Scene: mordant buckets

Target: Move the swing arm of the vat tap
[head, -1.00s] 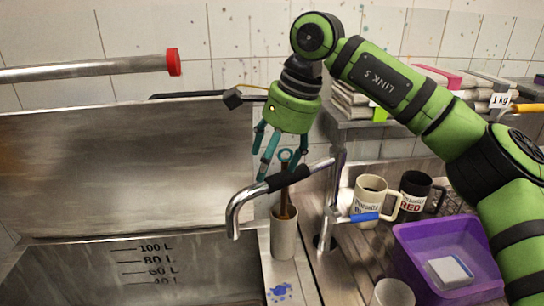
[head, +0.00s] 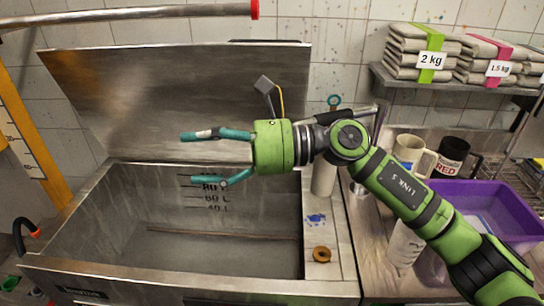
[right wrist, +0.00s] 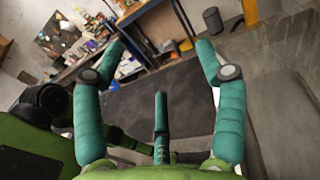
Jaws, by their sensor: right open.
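The vat tap is mostly hidden behind my right arm in the head view. A short grey and dark piece of its swing arm (head: 346,114) shows just above my wrist. Its spout end and black grip cannot be made out. My right gripper (head: 205,160) is green with teal fingers. It points left over the open steel vat (head: 130,205), its fingers spread and empty. The right wrist view also shows the gripper (right wrist: 165,60) open, with nothing between the fingers. I cannot tell whether the gripper's body touches the tap. My left gripper is not in view.
The raised vat lid (head: 170,90) stands behind the gripper. A white cylinder (head: 323,180) and a brown ring (head: 321,254) are on the right ledge. Mugs (head: 449,158) and a purple bin (head: 500,205) stand at right. A red-ended pipe (head: 254,9) is above.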

